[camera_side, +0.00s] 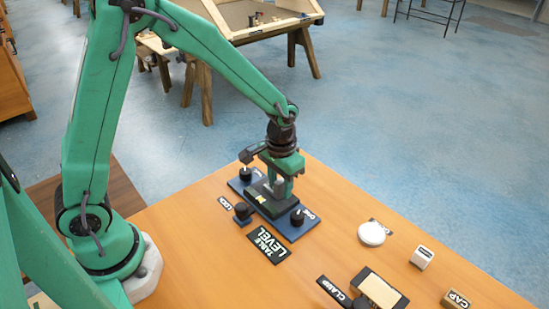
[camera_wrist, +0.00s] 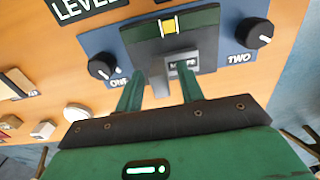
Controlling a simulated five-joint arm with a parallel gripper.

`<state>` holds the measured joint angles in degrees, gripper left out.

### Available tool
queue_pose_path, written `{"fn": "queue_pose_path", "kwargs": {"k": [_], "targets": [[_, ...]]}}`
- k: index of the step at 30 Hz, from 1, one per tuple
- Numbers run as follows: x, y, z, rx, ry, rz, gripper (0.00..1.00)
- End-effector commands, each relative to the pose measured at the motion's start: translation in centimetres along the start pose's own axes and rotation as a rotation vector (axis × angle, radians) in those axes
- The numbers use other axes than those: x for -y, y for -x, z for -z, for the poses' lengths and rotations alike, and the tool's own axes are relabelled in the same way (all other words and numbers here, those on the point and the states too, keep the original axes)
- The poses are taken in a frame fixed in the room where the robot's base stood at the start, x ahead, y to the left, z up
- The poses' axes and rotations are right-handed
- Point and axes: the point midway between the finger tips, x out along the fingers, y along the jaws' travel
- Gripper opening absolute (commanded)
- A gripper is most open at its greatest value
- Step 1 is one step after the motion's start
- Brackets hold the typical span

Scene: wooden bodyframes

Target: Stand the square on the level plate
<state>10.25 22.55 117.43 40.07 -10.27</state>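My gripper (camera_side: 279,188) is low over the blue level plate (camera_side: 299,232), pointing down. In the wrist view its two green fingers (camera_wrist: 160,88) are apart, at the near edge of the dark block on the plate (camera_wrist: 200,22). That block bears a yellow vial (camera_wrist: 170,25). A small grey labelled piece (camera_wrist: 183,66) shows at the right finger, its label unreadable. A narrow grey shape stands between the fingers. I cannot tell whether either is the square, or whether the fingers grip anything.
Black knobs stand on the plate at ONE (camera_wrist: 102,66) and TWO (camera_wrist: 254,33). A TABLE LEVEL sign (camera_side: 268,245) lies in front. A white disc (camera_side: 372,233), white block (camera_side: 422,257), CAP block (camera_side: 455,300) and CLAMP label (camera_side: 333,291) lie right. Bare wood lies at front left.

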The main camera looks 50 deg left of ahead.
Motion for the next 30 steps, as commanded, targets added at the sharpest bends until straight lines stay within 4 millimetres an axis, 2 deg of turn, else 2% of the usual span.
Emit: {"fn": "queue_pose_path", "kwargs": {"k": [8, 21, 30], "targets": [[0.0, 2.0, 0.1, -0.004, 0.0, -0.001, 0.38], [0.0, 8.9, 0.1, -0.005, 0.0, -0.001, 0.38], [0.0, 11.8, 0.1, -0.002, 0.0, 0.0, 0.38]]}}
